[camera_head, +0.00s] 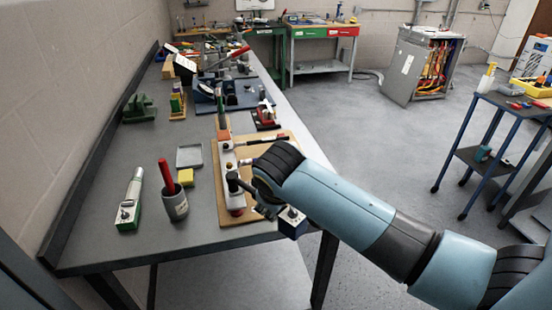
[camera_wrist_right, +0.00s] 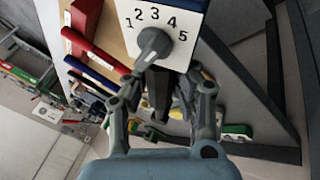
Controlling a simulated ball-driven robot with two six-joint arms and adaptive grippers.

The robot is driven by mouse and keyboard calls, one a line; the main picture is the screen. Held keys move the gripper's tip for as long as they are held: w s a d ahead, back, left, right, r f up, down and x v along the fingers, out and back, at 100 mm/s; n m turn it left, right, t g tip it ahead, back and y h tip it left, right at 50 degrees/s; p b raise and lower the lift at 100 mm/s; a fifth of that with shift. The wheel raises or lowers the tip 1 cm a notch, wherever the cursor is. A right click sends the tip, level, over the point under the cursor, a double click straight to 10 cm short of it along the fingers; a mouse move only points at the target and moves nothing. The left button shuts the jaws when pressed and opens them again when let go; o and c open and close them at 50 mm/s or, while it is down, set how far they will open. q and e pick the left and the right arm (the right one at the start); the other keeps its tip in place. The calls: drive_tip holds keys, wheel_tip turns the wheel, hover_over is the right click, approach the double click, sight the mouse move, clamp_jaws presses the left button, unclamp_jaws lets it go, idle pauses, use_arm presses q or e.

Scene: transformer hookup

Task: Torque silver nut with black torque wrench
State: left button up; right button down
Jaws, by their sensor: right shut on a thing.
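My right gripper (camera_head: 252,193) comes in from the right and is low over the wooden board (camera_head: 223,213) at the bench's front edge. In the right wrist view its fingers (camera_wrist_right: 163,95) stand on either side of a dark blocky thing (camera_wrist_right: 158,88), which it is shut on. I cannot tell whether that is the black torque wrench. A white box with a 1-to-5 dial and grey knob (camera_wrist_right: 153,43) is just beyond the fingertips; it also shows in the head view (camera_head: 293,221). I cannot make out the silver nut. My left gripper is out of view.
On the bench left of the board are a grey cup (camera_head: 175,204) with a red-handled tool, a yellow block (camera_head: 186,177), a grey tray (camera_head: 190,155) and a green-and-white instrument (camera_head: 130,205). More fixtures stand farther back.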

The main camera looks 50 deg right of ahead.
drive_tip(key=shift+a+m, duration=0.3)
drive_tip(key=shift+a, duration=0.15)
drive_tip(key=shift+d+n+y, duration=0.3)
drive_tip(key=shift+d+n, duration=0.6)
drive_tip(key=shift+d, duration=0.3)
drive_tip(key=shift+w+d+n+t+y, duration=0.2)
drive_tip(key=shift+d+n, duration=0.3)
drive_tip(key=shift+d, duration=0.1)
drive_tip(key=shift+w+d+n+t+y, duration=0.15)
drive_tip(key=shift+d+n+t+y, duration=0.05)
drive_tip(key=shift+d+n, duration=0.35)
